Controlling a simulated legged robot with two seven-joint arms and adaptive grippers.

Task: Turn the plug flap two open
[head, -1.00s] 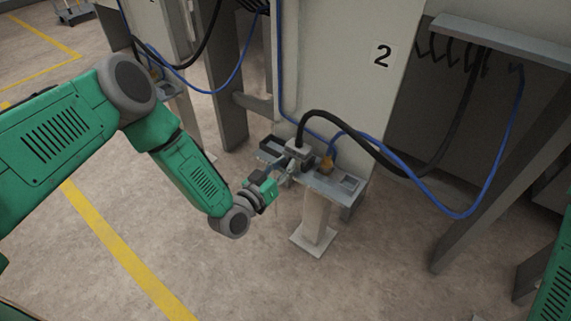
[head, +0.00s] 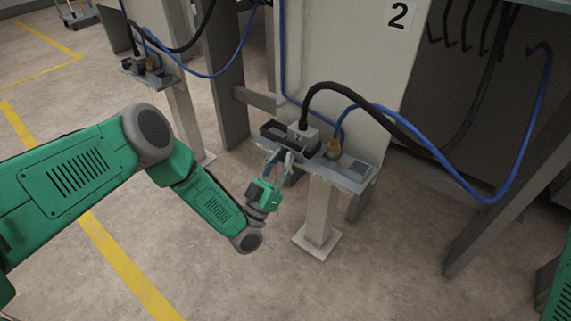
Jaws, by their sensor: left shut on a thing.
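The station marked 2 has a grey post-mounted shelf (head: 357,179). On it a grey plug housing (head: 303,137) has a thick black cable entering its top. My left gripper (head: 282,160) reaches up to the front left side of this housing. Its fingers are closed at the housing's near side, on what appears to be the plug flap; the flap is small and mostly hidden by the fingers. An orange-brown connector (head: 333,148) with a blue cable stands right of the housing. My right gripper is out of view; only a bit of that arm shows at the right edge.
A black cable (head: 379,128) and a blue cable (head: 447,165) loop out to the right of the shelf. The shelf's post (head: 320,210) stands below. A similar station (head: 150,76) is behind on the left. The floor in front is clear.

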